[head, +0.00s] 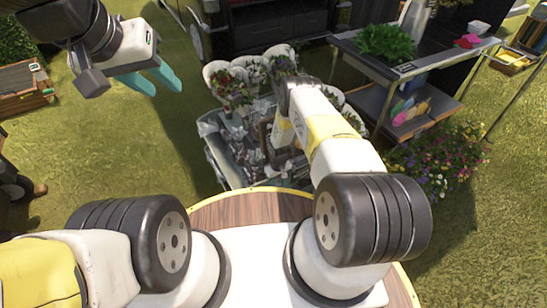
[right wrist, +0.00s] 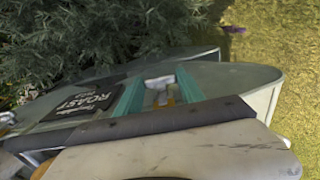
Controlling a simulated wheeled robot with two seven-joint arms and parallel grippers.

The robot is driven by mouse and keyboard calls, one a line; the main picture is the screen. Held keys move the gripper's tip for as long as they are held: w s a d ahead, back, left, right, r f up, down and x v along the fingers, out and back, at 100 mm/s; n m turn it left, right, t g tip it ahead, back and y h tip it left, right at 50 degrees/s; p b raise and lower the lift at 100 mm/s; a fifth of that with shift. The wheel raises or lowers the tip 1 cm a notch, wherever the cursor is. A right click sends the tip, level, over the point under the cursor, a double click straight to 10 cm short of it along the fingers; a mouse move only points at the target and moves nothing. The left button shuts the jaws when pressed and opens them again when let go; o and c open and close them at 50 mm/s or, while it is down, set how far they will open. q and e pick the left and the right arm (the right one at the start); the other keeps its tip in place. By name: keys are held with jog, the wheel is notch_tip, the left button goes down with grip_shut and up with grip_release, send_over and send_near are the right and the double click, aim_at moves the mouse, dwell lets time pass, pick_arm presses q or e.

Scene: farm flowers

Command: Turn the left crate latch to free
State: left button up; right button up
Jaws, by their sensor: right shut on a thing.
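A grey crate (head: 212,150) filled with flowers and wrapped bunches stands on the grass in front of me in the head view. Its pale rim and wall (right wrist: 262,92) also show in the right wrist view. My right gripper (right wrist: 160,84) has its two teal fingers on either side of a small white and yellow piece at the crate, which looks like the latch (right wrist: 160,97). Its exact turn is hard to tell. My right arm hides these fingers in the head view. My left gripper (head: 166,90) is open and empty, high at the left, away from the crate.
A dark sign reading "ROAST" (right wrist: 88,104) is beside the fingers. A metal table (head: 440,55) with a leafy plant stands to the right. Colourful flowers (head: 440,160) grow below it. A wooden crate (head: 25,92) is at far left. Grass on the left is free.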

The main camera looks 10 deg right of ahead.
jog(key=shift+s+a+t+h, duration=0.1)
jog(key=shift+a+t+h, duration=0.15)
jog(key=shift+h, duration=0.35)
jog(key=shift+a+t+h, duration=0.1)
jog(key=shift+t+h, duration=0.15)
jog(key=shift+h, duration=0.35)
jog(key=shift+a+f+t+h, duration=0.1)
jog(key=shift+t+h, duration=0.3)
jog(key=shift+h, duration=0.55)
jog(key=shift+a+f+t+h, duration=0.1)
jog(key=shift+t+h, duration=0.3)
jog(key=shift+h, duration=0.55)
jog(key=shift+s, duration=0.1)
jog(key=o, duration=1.4)
jog(key=shift+c, duration=0.2)
jog(key=v, duration=0.8)
jog(key=shift+f, duration=0.15)
